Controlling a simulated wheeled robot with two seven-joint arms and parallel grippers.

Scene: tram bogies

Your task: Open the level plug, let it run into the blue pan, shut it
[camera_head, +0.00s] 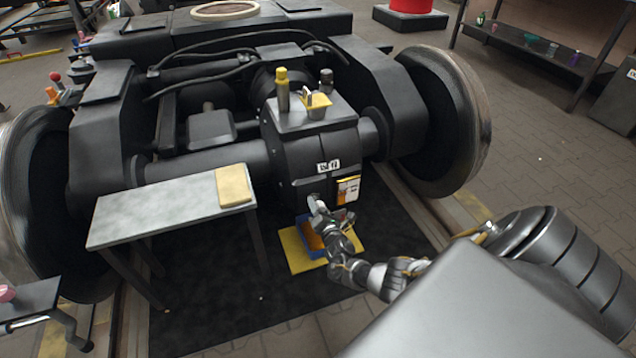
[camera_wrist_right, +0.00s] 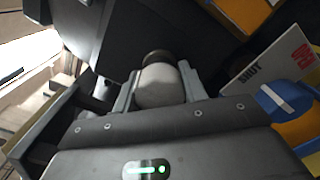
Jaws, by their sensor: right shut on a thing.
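The level plug (camera_wrist_right: 160,86) is a rounded grey knob with a dark collar behind it, on the dark gearbox (camera_head: 310,150). My right gripper (camera_head: 315,205) reaches the lower front of the gearbox. In the right wrist view its two fingers (camera_wrist_right: 158,88) are shut on the plug, one on each side. The plug is mostly hidden by the gripper in the head view. The blue pan (camera_head: 302,228) stands on a yellow mat below, partly hidden by my right arm; its inside looks orange. I cannot see any stream. My left gripper is not in view.
A plate marked SHUT (camera_wrist_right: 262,72) is beside the plug in the right wrist view. A yellow-capped bottle (camera_head: 282,90) stands on the gearbox. Large wheels flank the bogie.

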